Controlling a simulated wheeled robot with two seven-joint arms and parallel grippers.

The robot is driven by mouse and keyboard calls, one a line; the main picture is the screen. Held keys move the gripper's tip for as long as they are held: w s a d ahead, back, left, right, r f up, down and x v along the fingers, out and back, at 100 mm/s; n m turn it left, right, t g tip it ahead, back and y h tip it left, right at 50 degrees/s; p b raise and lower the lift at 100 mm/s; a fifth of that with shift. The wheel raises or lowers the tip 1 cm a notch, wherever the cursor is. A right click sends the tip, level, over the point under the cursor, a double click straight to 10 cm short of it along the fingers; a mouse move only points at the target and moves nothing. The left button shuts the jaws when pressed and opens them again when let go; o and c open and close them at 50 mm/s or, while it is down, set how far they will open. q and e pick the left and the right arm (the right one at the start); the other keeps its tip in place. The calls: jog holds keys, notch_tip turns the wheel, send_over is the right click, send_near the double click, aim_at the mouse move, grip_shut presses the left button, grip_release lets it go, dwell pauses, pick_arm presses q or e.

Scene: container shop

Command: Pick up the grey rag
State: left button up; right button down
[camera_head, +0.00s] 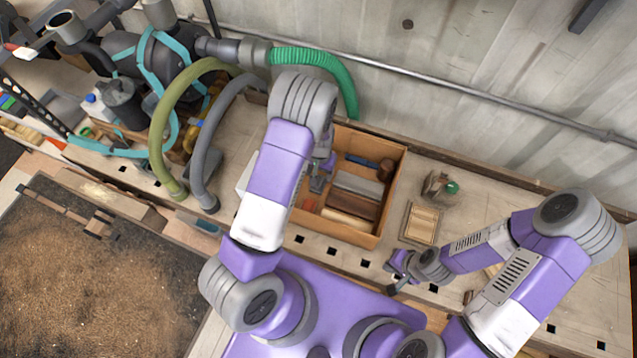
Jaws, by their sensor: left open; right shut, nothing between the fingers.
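An open cardboard box (390,205) stands on the workbench and holds several items. A flat grey piece (358,186) lies in the box; it may be the grey rag, but I cannot tell for sure. My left gripper (317,184) is open, at the left side of the box and to the left of the grey piece. It is partly hidden by my own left forearm. My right gripper (391,290) is shut and empty, near the bench's front edge, below and right of the box.
The box also holds a dark blue tool (362,161), a brown roll (385,170) and brown blocks (352,204). A small wooden tray (422,223) stands right of the box. Hoses (205,150) and a green hose (325,62) are at the left and back. A wall closes the back.

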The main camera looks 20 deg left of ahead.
aim_at(320, 177)
pick_arm(q)
jog(key=f, duration=0.4)
jog(key=shift+w+f, duration=0.15)
jog(key=shift+w, duration=0.1)
jog(key=shift+c, duration=0.4)
jog(key=c, duration=0.7)
notch_tip(320, 177, up, 10)
jog(key=shift+r+p, duration=0.1)
jog(key=shift+p, duration=0.2)
